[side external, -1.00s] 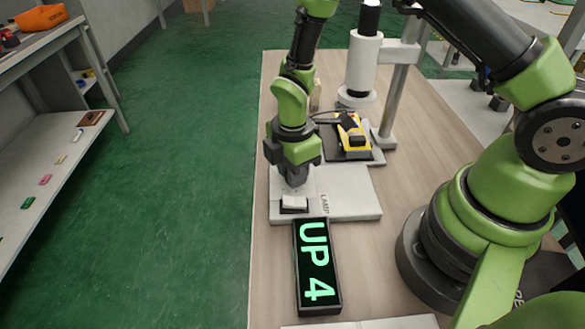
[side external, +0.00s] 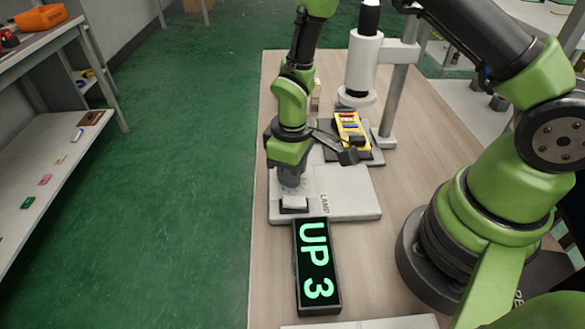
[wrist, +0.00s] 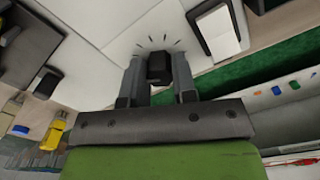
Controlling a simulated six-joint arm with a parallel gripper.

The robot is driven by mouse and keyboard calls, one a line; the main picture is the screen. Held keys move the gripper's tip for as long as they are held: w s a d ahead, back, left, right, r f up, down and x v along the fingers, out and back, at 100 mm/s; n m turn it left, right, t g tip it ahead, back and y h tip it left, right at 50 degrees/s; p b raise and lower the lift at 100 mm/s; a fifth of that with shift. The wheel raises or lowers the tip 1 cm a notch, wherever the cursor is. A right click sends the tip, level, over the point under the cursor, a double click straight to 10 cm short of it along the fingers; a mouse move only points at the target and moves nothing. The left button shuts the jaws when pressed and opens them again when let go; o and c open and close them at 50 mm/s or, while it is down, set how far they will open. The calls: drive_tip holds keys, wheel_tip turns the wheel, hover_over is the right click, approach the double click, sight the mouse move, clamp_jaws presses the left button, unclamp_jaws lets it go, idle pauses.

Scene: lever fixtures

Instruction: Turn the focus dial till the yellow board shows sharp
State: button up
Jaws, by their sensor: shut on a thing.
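My gripper (side external: 290,182) points down over the white base plate. In the wrist view its fingers (wrist: 158,82) are shut on a black dial (wrist: 155,66), with tick marks fanned on the white plate beside it. The dial is hidden by the gripper in the side view. The yellow board (side external: 347,123), with small coloured parts on it, lies under the white microscope tube (side external: 362,65). A black display (side external: 298,290) in front of the plate reads "UP 3" in green.
A white rocker switch (side external: 294,203) in a dark frame sits close in front of my gripper, beside the label LAMP (side external: 325,203). The microscope's post (side external: 394,95) stands at the right of the board. The wooden table (side external: 375,270) is clear right of the display.

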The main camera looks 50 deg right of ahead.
drive_tip(key=m, duration=0.4)
drive_tip(key=shift+m, duration=0.3)
drive_tip(key=m, duration=0.3)
drive_tip(key=shift+m, duration=0.4)
drive_tip(key=m, duration=0.3)
drive_tip(key=shift+m, duration=2.1)
drive_tip(key=o, duration=0.9)
drive_tip(key=shift+r, duration=0.1)
